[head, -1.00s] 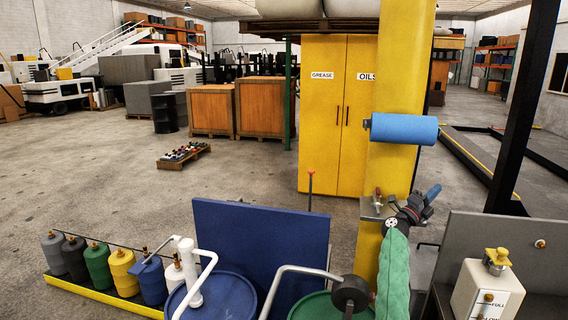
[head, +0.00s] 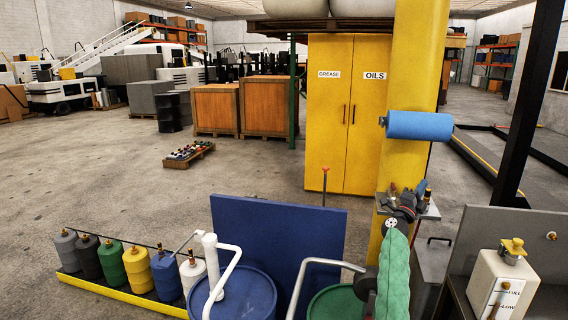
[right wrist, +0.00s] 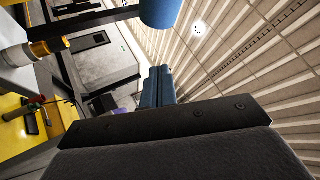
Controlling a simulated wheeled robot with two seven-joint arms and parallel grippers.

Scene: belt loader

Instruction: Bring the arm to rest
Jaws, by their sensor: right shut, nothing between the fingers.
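My right arm, in a green sleeve, rises from the bottom of the head view. Its gripper (head: 424,187) is in front of the yellow pillar (head: 414,60), with its blue fingers pointing up. In the right wrist view the blue fingers (right wrist: 158,84) lie together with nothing between them. The gripper overlaps a small grey shelf (head: 431,212) on the pillar in the picture; I cannot tell whether they touch. My left gripper is not in view.
A blue roll (head: 418,125) sticks out from the pillar above the gripper. A white jug (head: 503,285) stands at right before a grey panel (head: 520,232). Coloured bottles fill a yellow tray (head: 130,297).

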